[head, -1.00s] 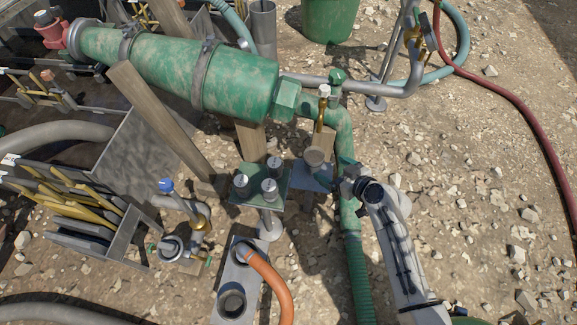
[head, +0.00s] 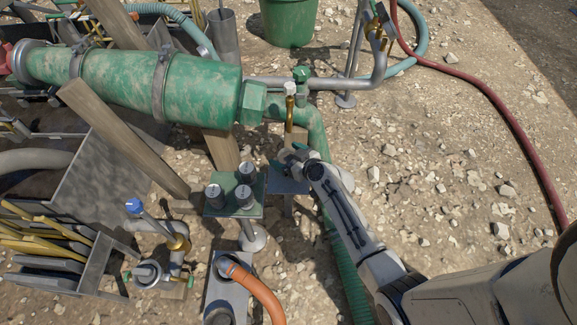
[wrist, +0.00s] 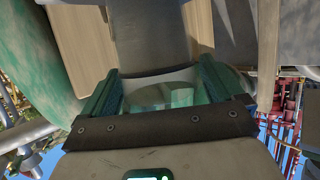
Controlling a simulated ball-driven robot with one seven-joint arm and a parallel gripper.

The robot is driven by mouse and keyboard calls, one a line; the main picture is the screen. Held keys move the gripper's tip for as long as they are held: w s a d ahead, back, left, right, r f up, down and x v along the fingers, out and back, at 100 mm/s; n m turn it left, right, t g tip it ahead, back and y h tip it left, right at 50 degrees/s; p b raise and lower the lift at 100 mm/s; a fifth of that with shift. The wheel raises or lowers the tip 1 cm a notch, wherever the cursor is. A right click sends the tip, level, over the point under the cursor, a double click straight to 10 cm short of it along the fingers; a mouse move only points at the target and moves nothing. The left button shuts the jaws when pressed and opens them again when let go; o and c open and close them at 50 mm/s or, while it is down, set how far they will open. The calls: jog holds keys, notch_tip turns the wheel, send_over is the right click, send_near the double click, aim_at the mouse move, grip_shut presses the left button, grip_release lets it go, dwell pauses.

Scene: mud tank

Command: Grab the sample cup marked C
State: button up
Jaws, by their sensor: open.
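Three grey-lidded cups stand on a green square plate in the head view: a left one (head: 215,195), a back one (head: 247,171) and a front right one (head: 245,196). Their lid marks are too small to read, so I cannot tell which is C. My gripper (head: 288,156) is to the right of and beyond the cups, above a small blue-grey plate (head: 287,180). In the wrist view its green-padded jaws (wrist: 165,88) are apart, with a pale, glassy shape (wrist: 160,97) between or behind them. I cannot tell whether they touch it.
A large green cylinder (head: 160,85) and its green pipe (head: 318,130) lie behind the gripper. A brass-stemmed valve (head: 290,105) rises close to it. A blue-capped tap (head: 135,206) and orange hose (head: 262,292) stand nearer. Open stony ground (head: 450,200) is at right.

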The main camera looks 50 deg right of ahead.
jog(key=shift+w+d+f, duration=0.1)
jog(key=shift+w+f, duration=0.1)
jog(key=shift+w, duration=0.35)
jog(key=shift+c, duration=0.4)
jog(key=c, duration=1)
